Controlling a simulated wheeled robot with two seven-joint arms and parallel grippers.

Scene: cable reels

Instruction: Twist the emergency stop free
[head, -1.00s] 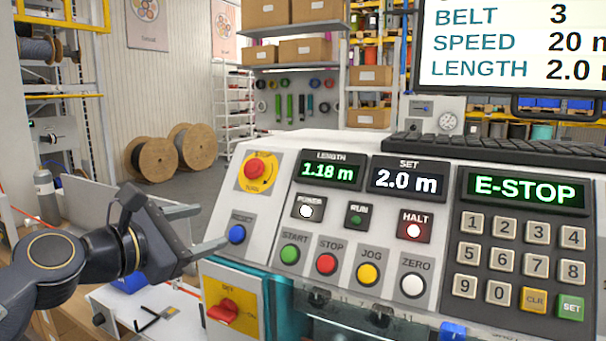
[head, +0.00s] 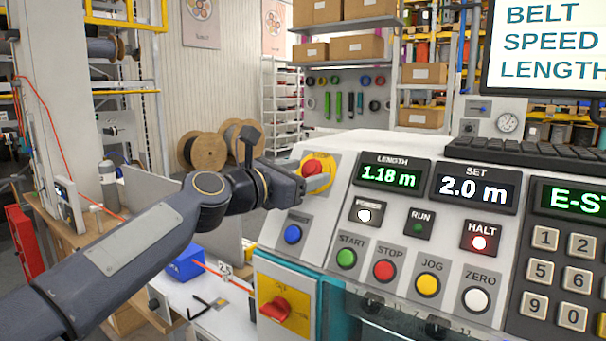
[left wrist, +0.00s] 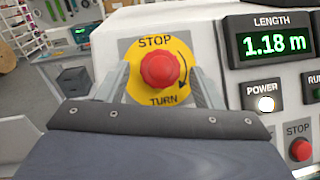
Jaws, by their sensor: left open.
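The emergency stop (head: 312,168) is a red mushroom button on a yellow round plate at the upper left of the sloped control panel. In the left wrist view the red button (left wrist: 160,70) sits between my two fingers, with "STOP" above, "TURN" below and a curved arrow on the plate. My left gripper (head: 318,175) is open, one finger on each side of the button; I cannot tell whether either finger touches it. The panel display (head: 568,199) reads "E-ST", cut off by the picture edge. My right gripper is not in view.
The panel carries a blue button (head: 293,234), a green START button (head: 347,258), a red STOP button (head: 384,270) and a keypad (head: 560,268). A red rotary switch (head: 276,309) on a yellow plate is below. A keyboard (head: 530,154) lies on top.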

